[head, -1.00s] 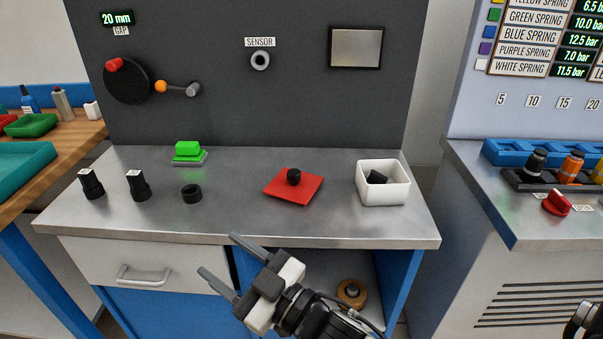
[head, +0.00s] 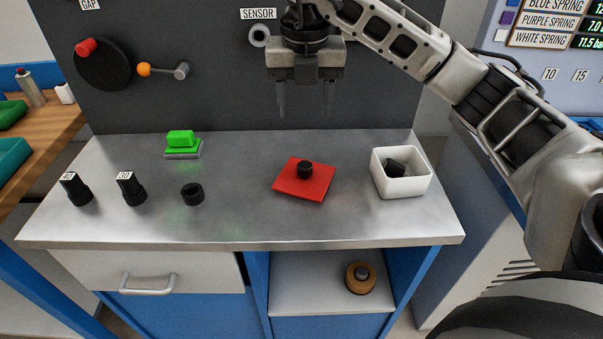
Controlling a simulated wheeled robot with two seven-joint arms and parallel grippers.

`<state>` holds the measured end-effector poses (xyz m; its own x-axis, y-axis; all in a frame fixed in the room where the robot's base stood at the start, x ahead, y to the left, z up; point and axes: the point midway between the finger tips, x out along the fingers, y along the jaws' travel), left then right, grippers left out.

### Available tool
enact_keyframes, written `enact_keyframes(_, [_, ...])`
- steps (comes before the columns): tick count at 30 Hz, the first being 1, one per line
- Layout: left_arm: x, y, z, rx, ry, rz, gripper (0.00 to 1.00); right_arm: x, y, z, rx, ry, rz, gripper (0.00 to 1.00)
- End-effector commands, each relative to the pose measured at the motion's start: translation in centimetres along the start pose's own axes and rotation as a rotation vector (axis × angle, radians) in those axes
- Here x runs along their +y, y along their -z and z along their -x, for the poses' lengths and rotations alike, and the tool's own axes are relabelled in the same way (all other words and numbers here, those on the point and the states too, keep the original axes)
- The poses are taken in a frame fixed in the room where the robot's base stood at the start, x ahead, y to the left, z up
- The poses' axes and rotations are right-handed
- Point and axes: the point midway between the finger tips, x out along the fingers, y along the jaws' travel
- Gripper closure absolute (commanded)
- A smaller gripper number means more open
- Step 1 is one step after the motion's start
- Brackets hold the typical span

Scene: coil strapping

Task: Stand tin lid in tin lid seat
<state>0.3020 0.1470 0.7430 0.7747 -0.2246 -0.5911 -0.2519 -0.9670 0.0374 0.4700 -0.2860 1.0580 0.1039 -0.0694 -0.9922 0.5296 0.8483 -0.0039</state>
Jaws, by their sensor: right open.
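A flat red square piece (head: 290,188) with a short black knob (head: 305,169) lies on the steel bench. It looks like the tin lid, lying flat. I cannot tell for sure which thing is the tin lid seat. A small black ring (head: 192,194) with an open top stands on the bench left of the red piece. My right gripper (head: 305,113) points down, open and empty, its fingers apart. In the picture it is above the red piece and clear of it. My left gripper is out of view.
A white bin (head: 377,181) with a dark piece inside stands right of the red piece. A green block (head: 181,140) and two labelled black knobs (head: 77,192) (head: 131,190) are on the left. A brown round object (head: 353,281) is on the shelf below. The bench's front middle is clear.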

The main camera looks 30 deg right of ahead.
Motion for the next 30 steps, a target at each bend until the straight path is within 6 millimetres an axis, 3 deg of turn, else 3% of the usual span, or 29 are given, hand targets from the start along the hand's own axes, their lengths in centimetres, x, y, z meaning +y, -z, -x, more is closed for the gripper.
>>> enact_keyframes(1, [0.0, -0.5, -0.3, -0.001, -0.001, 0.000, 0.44, 0.0, 0.2, -1.6, 0.007, 0.003, 0.002, 0.46])
enact_keyframes(10, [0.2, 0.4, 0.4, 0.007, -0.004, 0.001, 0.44, 0.0, 0.2, -7.4, 0.007, 0.000, 0.006, 0.46])
enact_keyframes(20, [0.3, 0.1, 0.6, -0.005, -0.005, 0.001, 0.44, 0.0, 0.1, -10.3, 0.006, -0.001, 0.007, 0.46])
enact_keyframes(30, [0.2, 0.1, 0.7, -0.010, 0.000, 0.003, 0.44, -0.1, 0.0, -14.6, 0.005, -0.003, 0.007, 0.46])
